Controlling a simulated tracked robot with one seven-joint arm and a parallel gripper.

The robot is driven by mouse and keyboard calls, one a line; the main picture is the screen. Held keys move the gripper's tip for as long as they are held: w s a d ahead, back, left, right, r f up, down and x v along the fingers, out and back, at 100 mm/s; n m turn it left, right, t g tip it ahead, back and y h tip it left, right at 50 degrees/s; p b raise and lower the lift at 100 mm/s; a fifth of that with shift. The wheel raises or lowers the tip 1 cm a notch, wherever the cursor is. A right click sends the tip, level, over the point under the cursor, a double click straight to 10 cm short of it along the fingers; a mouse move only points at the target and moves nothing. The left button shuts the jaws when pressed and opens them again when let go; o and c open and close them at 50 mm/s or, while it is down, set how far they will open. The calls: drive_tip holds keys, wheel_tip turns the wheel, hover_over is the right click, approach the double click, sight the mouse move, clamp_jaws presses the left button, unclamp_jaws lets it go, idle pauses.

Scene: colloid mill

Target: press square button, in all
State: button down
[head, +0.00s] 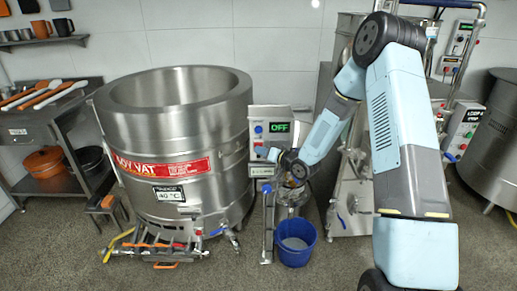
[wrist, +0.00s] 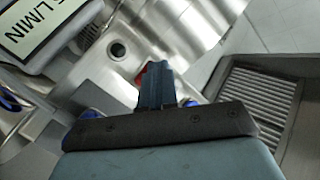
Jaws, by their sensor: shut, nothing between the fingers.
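A control box (head: 283,113) with a green OFF display (head: 279,127) stands right of the large steel vat (head: 180,115). Small controls show at its left side, among them a blue one (head: 258,129); their shapes are too small to tell, so I cannot single out a square button. My gripper (head: 273,155) is in front of the box's lower part and hides some of it; I cannot tell whether it touches. In the wrist view my gripper (wrist: 156,85) is shut and empty, with a red part (wrist: 140,76) partly hidden behind the fingers.
A blue bucket (head: 296,246) stands on the floor below my arm. Pipes and valves (head: 180,243) run in front of the vat. In the wrist view a label reading L/MIN (wrist: 45,25) is at top left and a ribbed grey panel (wrist: 255,100) at right.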

drive_tip(key=shift+s, duration=0.9)
drive_tip(key=shift+s, duration=2.5)
drive_tip(key=shift+r, duration=0.1)
